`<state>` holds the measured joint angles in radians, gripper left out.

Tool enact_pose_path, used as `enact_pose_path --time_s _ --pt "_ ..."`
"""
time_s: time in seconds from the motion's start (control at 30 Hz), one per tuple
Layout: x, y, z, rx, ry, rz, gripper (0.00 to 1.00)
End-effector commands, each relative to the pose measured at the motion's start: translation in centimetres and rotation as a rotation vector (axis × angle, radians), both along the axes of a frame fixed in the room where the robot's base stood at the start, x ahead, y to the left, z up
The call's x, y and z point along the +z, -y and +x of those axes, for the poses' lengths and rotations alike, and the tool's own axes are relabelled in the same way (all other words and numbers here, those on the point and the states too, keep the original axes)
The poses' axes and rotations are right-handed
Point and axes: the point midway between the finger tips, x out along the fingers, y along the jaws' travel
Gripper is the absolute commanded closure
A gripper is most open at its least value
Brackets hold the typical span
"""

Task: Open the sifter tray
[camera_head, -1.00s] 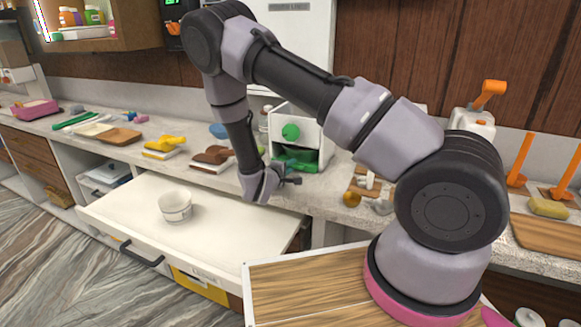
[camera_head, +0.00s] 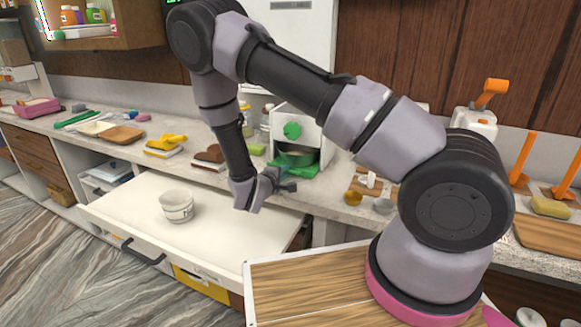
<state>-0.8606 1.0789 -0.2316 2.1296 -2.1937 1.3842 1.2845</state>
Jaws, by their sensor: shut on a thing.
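The sifter (camera_head: 316,127) is a white box with a green knob (camera_head: 292,130) on its front, standing on the counter. Its green sifter tray (camera_head: 303,170) sticks out of the opening below the knob, and part of its inside shows. My gripper (camera_head: 286,186) is at the tray's front left, low by the counter edge. It is shut on the sifter tray at its front; the exact grip is small and partly hidden by my wrist.
A yellow-handled tool (camera_head: 167,143) lies left on the counter. Small cups (camera_head: 384,206) stand right of the sifter.

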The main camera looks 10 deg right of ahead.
Motion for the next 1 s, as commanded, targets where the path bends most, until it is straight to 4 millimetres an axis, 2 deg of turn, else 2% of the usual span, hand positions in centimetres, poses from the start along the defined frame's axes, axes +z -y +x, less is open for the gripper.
enact_pose_path --time_s 0.2,0.5,0.7,1.0 --pt "0.0 -3.1 -4.1 0.004 -0.001 0.000 1.00" --pt "0.0 -5.9 -8.1 0.002 -0.001 0.000 1.00" --pt "0.0 -6.7 -9.2 0.001 -0.001 0.000 1.00" --pt "0.0 -6.8 -9.4 0.000 -0.001 0.000 1.00"
